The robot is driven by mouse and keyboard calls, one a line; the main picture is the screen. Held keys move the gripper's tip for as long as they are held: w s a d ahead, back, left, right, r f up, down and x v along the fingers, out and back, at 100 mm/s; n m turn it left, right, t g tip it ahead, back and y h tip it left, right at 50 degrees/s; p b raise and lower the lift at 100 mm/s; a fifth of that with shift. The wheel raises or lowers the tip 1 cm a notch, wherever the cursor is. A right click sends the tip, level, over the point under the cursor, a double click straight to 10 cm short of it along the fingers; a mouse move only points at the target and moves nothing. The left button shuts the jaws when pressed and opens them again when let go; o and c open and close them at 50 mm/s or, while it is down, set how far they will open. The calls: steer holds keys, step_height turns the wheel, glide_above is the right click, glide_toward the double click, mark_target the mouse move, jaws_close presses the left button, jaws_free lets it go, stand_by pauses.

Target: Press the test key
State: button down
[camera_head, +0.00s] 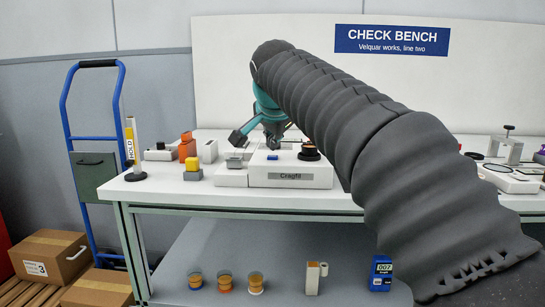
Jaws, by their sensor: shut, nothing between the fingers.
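A white device labelled Cragfil (291,180) stands on the bench near its front edge. A small blue spot (272,157) shows on its top face, and a black round knob (308,152) sits at its right. I cannot tell which part is the test key. My gripper (273,143), dark with a teal wrist behind it, points down just above the back of the device's top. It is shut and empty. Whether its tips touch the device is not clear. My thick grey arm hides the bench to the right of the device.
Left of the device stand a yellow-topped grey block (192,168), an orange block (187,146) and an upright HOLD marker (132,150). A clamp-like stand (505,146) is at the right. Jars and a blue box (381,273) sit on the lower shelf.

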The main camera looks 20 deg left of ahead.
mark_target(274, 157)
steer(key=shift+f, duration=0.4)
steer(key=shift+f+b, duration=0.45)
steer(key=shift+b, duration=0.1)
stand_by(0.6)
steer(key=shift+r, duration=0.1)
steer(key=shift+r+p, duration=0.75)
steer(key=shift+p, duration=0.1)
step_height(274, 157, up, 5)
steer(key=p, duration=0.5)
steer(key=shift+d, duration=0.1)
stand_by(0.7)
